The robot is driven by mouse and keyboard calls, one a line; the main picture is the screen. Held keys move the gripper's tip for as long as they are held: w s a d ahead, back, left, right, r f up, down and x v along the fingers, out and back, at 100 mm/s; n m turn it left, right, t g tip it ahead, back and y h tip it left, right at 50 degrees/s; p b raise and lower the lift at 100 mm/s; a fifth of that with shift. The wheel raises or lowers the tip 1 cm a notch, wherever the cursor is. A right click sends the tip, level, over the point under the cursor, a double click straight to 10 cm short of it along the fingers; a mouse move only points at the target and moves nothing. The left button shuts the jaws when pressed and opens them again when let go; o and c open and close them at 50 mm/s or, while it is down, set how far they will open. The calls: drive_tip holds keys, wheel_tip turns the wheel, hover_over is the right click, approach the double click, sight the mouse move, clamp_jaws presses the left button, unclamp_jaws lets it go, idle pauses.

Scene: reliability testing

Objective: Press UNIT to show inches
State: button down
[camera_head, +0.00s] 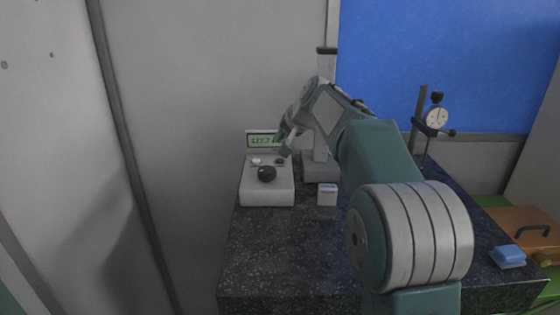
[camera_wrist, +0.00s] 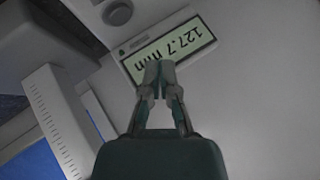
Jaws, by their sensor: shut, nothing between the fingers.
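The measuring device (camera_head: 267,192) is a pale box on the dark table with a greenish display (camera_head: 262,141) at its back. In the wrist view the display (camera_wrist: 175,48) appears rotated and reads about 127.7 mm. The box carries a white button (camera_head: 256,161), a dark button (camera_head: 280,161) and a black ball (camera_head: 267,173). A round dark button (camera_wrist: 117,12) shows in the wrist view. I cannot read a UNIT label. My gripper (camera_head: 283,150) is shut and empty, above the dark button; its fingertips (camera_wrist: 158,70) overlap the display's edge in the wrist view. Contact cannot be told.
A grey stand (camera_head: 320,170) rises right of the device, with a small white box (camera_head: 327,194) in front. A dial gauge (camera_head: 437,117) on a post stands further right. A blue block (camera_head: 507,256) lies at the right front. The table's left front (camera_head: 270,260) is clear.

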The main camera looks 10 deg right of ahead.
sight(281, 161)
drive_tip(key=shift+a+f, duration=0.1)
drive_tip(key=shift+f, duration=1.9)
drive_tip(key=shift+f, duration=0.15)
drive_tip(key=shift+f, duration=0.15)
drive_tip(key=shift+s+f, duration=0.1)
drive_tip(key=shift+f, duration=0.35)
idle(0.6)
drive_tip(key=shift+r, duration=0.85)
